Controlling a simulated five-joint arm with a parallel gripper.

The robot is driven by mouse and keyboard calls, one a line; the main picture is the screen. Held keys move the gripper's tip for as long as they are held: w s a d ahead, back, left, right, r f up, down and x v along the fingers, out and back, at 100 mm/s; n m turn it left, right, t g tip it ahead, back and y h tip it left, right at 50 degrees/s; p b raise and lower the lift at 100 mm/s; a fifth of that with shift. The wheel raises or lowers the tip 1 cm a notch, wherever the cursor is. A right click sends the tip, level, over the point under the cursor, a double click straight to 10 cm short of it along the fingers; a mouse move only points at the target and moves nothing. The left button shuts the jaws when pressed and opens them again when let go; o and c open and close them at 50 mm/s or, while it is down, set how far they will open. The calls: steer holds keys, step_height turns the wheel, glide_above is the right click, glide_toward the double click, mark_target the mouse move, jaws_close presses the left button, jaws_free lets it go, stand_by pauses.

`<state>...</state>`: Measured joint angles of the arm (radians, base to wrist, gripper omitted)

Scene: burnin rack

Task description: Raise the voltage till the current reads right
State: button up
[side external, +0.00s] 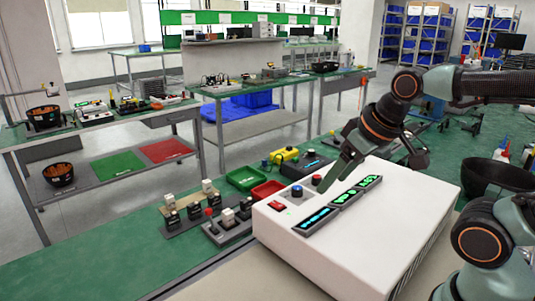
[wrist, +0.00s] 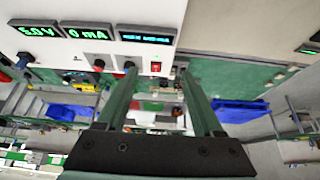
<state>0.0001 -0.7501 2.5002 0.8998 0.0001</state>
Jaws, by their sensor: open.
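A white power supply box (side external: 300,246) has a row of lit displays on its top. In the wrist view, the voltage display (wrist: 37,30) reads 5.0 V and the current display (wrist: 84,31) reads 0 mA. A third display (wrist: 145,38) has text too small to read. A blue-topped knob (side external: 297,191) and a red switch (side external: 275,205) sit along the panel edge; the switch also shows in the wrist view (wrist: 155,68). My gripper (side external: 323,187) is open and empty, close to the knobs. Whether it touches one, I cannot tell.
Small dark-based parts (side external: 230,215) stand on the green bench left of the box. Green (side external: 246,178) and red (side external: 267,190) trays lie behind it. A black bowl (side external: 490,176) is at the right. Bare green mat lies at the front left.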

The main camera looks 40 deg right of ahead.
stand_by(0.8)
steer(key=n+g, duration=0.5)
steer(key=g, duration=0.1)
glide_above(318, 176)
step_height(318, 176, down, 12)
steer(key=shift+a+f, duration=0.1)
steer(key=shift+f, duration=0.05)
jaws_close()
